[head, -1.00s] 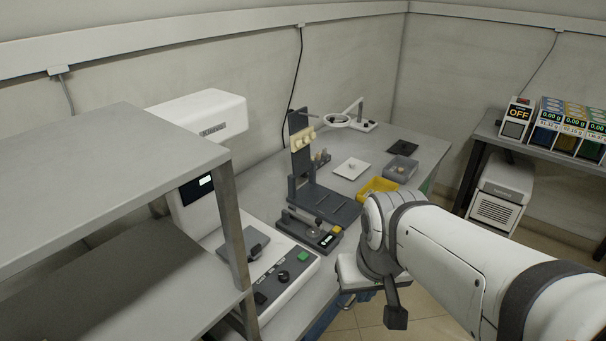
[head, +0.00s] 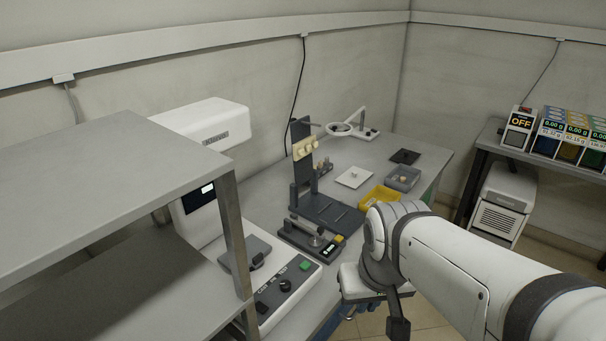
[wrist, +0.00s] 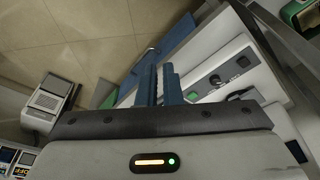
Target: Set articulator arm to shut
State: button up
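The articulator is a dark grey device on the bench in the head view. Its articulator arm (head: 302,148) stands upright at the back with cream blocks on it, raised away from the flat grey base (head: 330,209). My gripper (wrist: 160,65) shows in the wrist view as two blue fingers close side by side, with only a thin gap and nothing visible between them. In the head view my gripper hangs in front of the bench, nearer than the articulator and apart from it, and is mostly hidden under my white wrist. The wrist view does not clearly show the articulator.
A white machine with a control panel (head: 285,288) stands left of the articulator. A grey shelf (head: 110,170) fills the near left. A yellow tray (head: 379,197), a grey bin (head: 403,178), a white plate (head: 353,177) and a ring magnifier (head: 341,129) lie behind or to the right.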

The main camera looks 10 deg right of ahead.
aim_at(303, 143)
jog(key=z, duration=2.3)
jog(key=i, duration=1.5)
jog(key=u, duration=1.45)
jog(key=k, duration=0.1)
jog(key=u, duration=1.85)
jog(key=i, duration=0.8)
jog(key=u, duration=0.05)
